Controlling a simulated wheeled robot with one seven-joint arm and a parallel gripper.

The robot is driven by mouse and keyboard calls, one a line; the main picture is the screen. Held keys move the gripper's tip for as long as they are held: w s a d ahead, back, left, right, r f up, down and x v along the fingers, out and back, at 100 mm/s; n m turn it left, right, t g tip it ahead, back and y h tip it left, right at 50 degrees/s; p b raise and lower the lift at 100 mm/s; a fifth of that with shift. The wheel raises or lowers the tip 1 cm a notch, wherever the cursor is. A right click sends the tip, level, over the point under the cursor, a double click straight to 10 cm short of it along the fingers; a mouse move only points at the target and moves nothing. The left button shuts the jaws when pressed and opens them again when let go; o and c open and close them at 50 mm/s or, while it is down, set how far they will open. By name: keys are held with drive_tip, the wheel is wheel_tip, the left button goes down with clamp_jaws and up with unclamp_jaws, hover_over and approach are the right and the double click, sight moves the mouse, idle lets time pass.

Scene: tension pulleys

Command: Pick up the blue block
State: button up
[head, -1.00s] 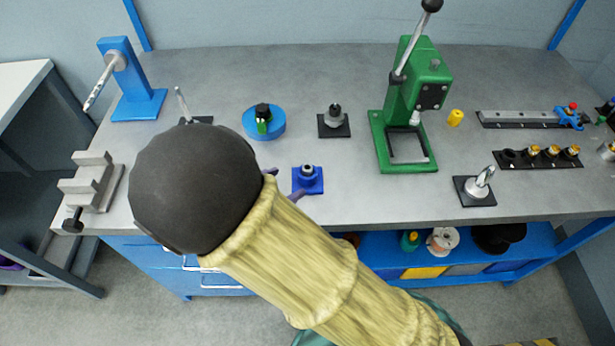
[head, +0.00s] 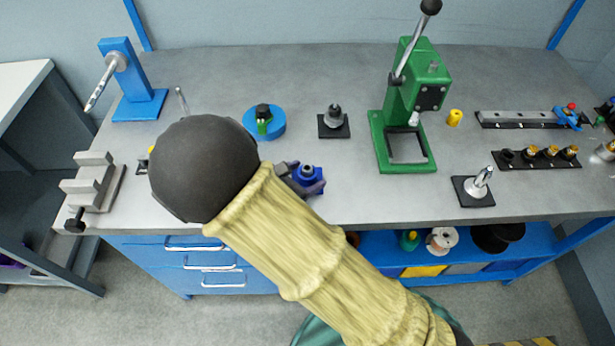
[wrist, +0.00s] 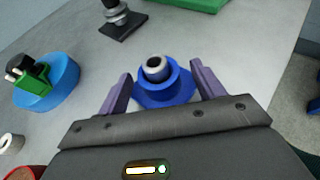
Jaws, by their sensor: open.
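The blue block (head: 309,172) sits on the grey workbench near its front edge, with a round collar and a dark-holed metal ring on top. In the wrist view the blue block (wrist: 179,88) lies between the two purple fingers of my gripper (wrist: 163,88). The fingers are apart, one on each side of the block; I cannot tell whether either touches it. In the head view my gripper (head: 306,178) is at the block, and my arm comes in from the lower right. Part of the block's base is hidden by the gripper.
A round blue holder (head: 265,123) with a green and black part stands behind left. A black-based metal post (head: 334,124) stands behind the block. A green press (head: 405,125) is at right, and a grey vise (head: 94,180) at far left. Bench between block and press is clear.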

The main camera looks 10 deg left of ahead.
drive_tip(key=shift+c, duration=0.2)
idle(0.3)
drive_tip(key=c, duration=1.2)
drive_tip(key=shift+c, duration=0.2)
drive_tip(key=shift+r, duration=0.2)
wheel_tip(320, 180, up, 10)
drive_tip(key=shift+f, duration=0.15)
